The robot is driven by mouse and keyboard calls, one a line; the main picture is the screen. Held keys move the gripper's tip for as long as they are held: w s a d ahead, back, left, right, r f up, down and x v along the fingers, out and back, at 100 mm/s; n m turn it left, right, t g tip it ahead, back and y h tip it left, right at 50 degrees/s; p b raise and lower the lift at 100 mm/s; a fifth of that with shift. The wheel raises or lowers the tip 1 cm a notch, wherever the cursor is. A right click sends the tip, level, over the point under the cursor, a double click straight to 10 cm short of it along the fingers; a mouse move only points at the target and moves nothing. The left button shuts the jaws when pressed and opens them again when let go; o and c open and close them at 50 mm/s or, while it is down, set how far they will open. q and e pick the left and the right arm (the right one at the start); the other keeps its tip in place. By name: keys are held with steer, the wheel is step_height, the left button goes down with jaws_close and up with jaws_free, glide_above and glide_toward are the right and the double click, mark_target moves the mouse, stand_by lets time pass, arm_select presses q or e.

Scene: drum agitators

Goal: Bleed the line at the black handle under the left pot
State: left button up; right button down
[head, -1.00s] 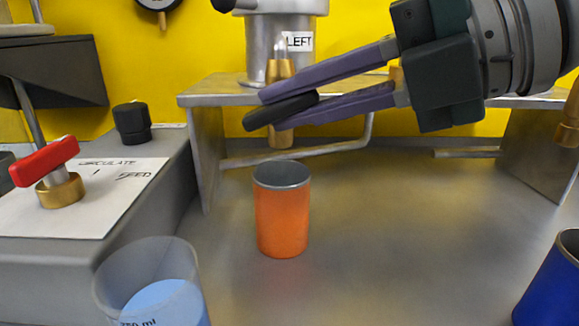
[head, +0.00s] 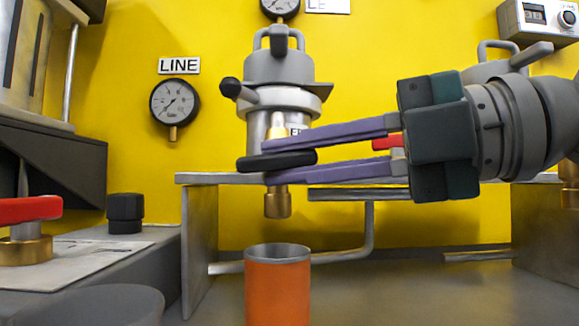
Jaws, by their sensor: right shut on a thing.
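The left pot (head: 281,75) is a grey metal vessel on a metal shelf. Its label is mostly hidden behind my gripper's fingers. Below it is a brass valve with a spout (head: 277,203) and a black handle (head: 250,163) lying roughly level. My right gripper (head: 275,162) comes in from the right and is shut on the black handle, one purple finger above and one below. An orange cup (head: 277,288) stands below the spout, apart from it. No liquid shows between spout and cup. My left gripper is out of view.
A dial gauge (head: 174,103) under a LINE sign is on the yellow wall. The shelf (head: 225,179) sits close under my gripper. The counter right of the cup is clear.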

steer(key=c, duration=0.9)
jaws_free()
steer(key=shift+o, duration=0.2)
steer(key=b+v, duration=0.1)
steer(key=v, duration=0.9)
steer(key=shift+b, duration=0.35)
